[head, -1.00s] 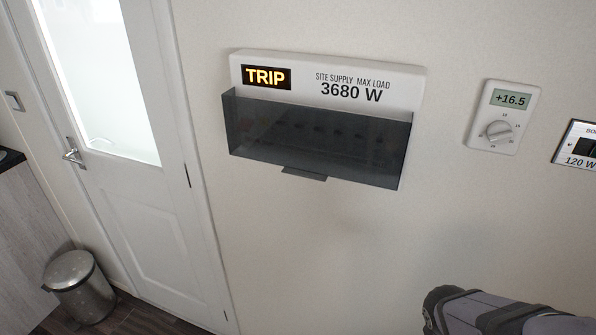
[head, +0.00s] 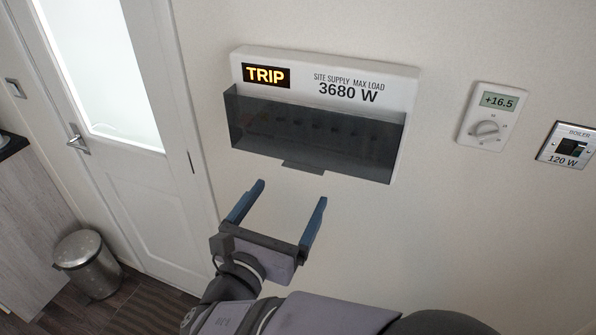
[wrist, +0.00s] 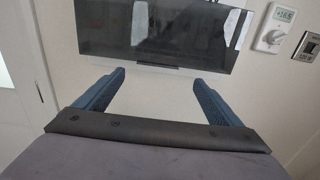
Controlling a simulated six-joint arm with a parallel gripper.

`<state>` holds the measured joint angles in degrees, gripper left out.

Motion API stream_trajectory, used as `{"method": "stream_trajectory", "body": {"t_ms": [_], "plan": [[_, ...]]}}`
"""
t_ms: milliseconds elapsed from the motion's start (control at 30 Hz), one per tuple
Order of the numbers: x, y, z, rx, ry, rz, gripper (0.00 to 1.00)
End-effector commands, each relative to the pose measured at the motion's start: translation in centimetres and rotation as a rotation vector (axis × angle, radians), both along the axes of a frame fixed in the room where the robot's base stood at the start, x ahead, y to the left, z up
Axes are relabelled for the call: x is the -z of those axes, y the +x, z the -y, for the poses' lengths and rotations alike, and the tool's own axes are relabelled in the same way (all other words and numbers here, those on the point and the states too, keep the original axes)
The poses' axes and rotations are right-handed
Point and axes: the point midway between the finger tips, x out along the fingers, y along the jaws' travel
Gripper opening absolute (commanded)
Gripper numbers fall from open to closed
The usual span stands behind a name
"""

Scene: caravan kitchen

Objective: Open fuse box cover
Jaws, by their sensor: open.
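The fuse box (head: 405,95) is a white wall panel with a lit "TRIP" sign and "3680 W" text. Its dark see-through cover (head: 310,138) is down over a row of switches, which show faintly through it. A small tab (head: 303,168) sticks out at the cover's bottom edge. In the wrist view the cover (wrist: 150,35) fills the top middle, with its tab (wrist: 150,66) low on it. My gripper (head: 285,192) is open and empty, below the cover and apart from it. Its two blue fingers point up towards the cover; they also show in the wrist view (wrist: 152,78).
A thermostat (head: 491,117) and a boiler switch (head: 567,145) are on the wall to the right. A white door (head: 150,200) with a glazed pane is at the left, and a metal bin (head: 88,265) stands on the floor. The wall around the box is clear.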

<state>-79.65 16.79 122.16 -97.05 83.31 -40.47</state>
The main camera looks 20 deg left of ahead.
Motion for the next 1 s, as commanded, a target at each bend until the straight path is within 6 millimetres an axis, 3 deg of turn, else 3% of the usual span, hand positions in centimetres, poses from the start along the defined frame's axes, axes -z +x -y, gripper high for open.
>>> {"method": "stream_trajectory", "body": {"t_ms": [267, 700, 1000], "plan": [[-0.3, 0.3, -0.4, -0.012, -0.006, 0.01, 0.89], [-0.5, 5.6, -0.3, -0.009, -0.006, 0.008, 0.89], [-0.2, 7.1, -0.4, -0.012, -0.004, 0.008, 0.89]]}}
